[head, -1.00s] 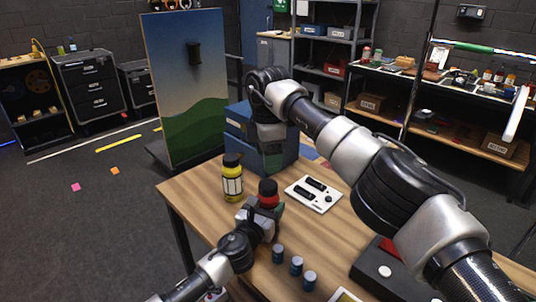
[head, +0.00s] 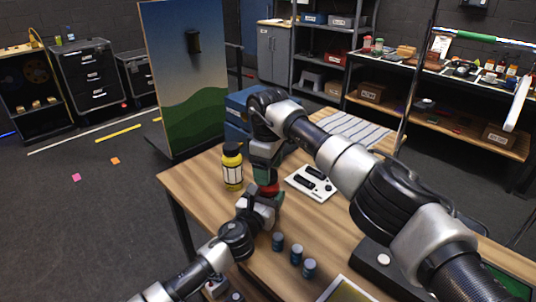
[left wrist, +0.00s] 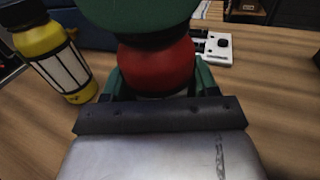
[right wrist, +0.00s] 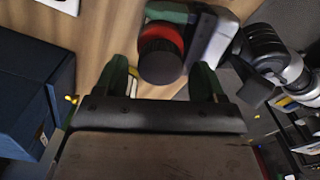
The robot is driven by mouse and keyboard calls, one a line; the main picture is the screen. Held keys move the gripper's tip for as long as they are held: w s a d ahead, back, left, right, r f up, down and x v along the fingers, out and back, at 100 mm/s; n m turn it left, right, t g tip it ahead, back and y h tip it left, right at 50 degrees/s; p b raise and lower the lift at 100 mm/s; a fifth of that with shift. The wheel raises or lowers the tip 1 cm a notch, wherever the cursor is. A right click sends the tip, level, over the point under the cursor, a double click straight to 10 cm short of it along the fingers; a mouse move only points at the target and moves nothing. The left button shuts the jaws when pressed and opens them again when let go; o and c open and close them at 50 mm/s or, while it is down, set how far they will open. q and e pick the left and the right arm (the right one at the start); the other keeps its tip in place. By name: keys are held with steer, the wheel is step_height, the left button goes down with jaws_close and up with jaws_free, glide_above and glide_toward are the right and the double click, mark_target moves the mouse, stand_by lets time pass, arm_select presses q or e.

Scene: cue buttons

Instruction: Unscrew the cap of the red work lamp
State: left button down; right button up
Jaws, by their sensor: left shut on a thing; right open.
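The red work lamp (head: 266,188) is upright above the wooden table, with my left gripper (left wrist: 160,78) shut around its body. In the left wrist view its rounded red body (left wrist: 156,65) shows between the fingers, and a green and dark shape covers the part above. My right gripper (head: 265,160) is directly above the lamp, pointing down and open. In the right wrist view the lamp's round black cap (right wrist: 160,62) lies between the green fingertips, with gaps to both sides. The head view hides the cap behind the right gripper.
A yellow bottle-like lamp (head: 232,167) with a dark cap stands left of the grippers. A white panel (head: 311,182) lies to the right. Three blue cylinders (head: 296,254) stand nearer. A blue bin (head: 237,108) and striped mat (head: 357,130) are behind. A dark button box (head: 372,265) is front right.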

steer(key=shift+f, duration=0.55)
